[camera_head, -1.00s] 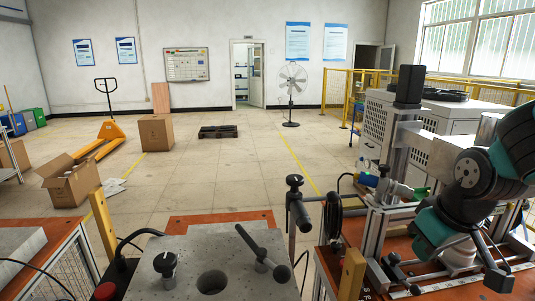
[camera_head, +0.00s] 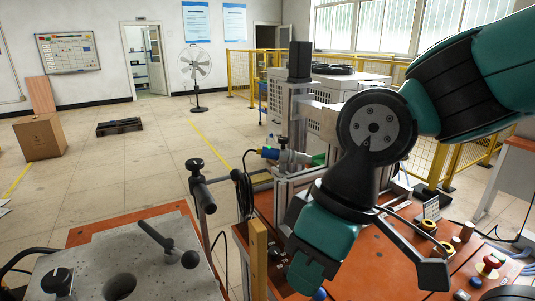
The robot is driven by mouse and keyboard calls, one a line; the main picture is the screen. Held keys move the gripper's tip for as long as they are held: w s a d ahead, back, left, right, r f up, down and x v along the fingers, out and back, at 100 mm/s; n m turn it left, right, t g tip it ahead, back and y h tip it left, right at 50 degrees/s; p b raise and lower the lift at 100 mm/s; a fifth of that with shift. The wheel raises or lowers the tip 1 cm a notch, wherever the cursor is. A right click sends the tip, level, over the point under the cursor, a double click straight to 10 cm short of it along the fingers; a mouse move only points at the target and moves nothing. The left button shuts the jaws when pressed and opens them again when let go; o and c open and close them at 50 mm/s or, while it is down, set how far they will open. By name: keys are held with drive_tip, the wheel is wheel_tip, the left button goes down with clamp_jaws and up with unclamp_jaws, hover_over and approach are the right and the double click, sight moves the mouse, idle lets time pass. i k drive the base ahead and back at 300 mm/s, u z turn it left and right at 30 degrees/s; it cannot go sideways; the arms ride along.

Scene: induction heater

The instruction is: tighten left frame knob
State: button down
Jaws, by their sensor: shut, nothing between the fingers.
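The metal frame (camera_head: 290,125) of the heater stands on the orange bench, right of centre. A small dark fitting (camera_head: 277,254) sits low by its left foot, partly behind my arm; I cannot tell surely whether it is the left frame knob. My arm crosses in front of the frame from the upper right. My gripper (camera_head: 436,273), dark and seen side-on at the arm's low end, is shut and empty. Its fingertips are hard to make out. It is over the orange bench, right of the frame's foot, with no visible contact with a knob.
A grey plate (camera_head: 95,262) with a round hole and black clamp handles lies at lower left. A black-handled post (camera_head: 200,190) stands between it and the frame. A wooden upright (camera_head: 258,258) is at the bench edge. Buttons, including a red one (camera_head: 491,261), are at right.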

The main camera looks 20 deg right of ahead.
sight(283, 140)
drive_tip(key=k, duration=1)
drive_tip(key=z, duration=1.6)
drive_tip(key=i, duration=1)
drive_tip(key=u, duration=1.8)
drive_tip(key=i, duration=0.5)
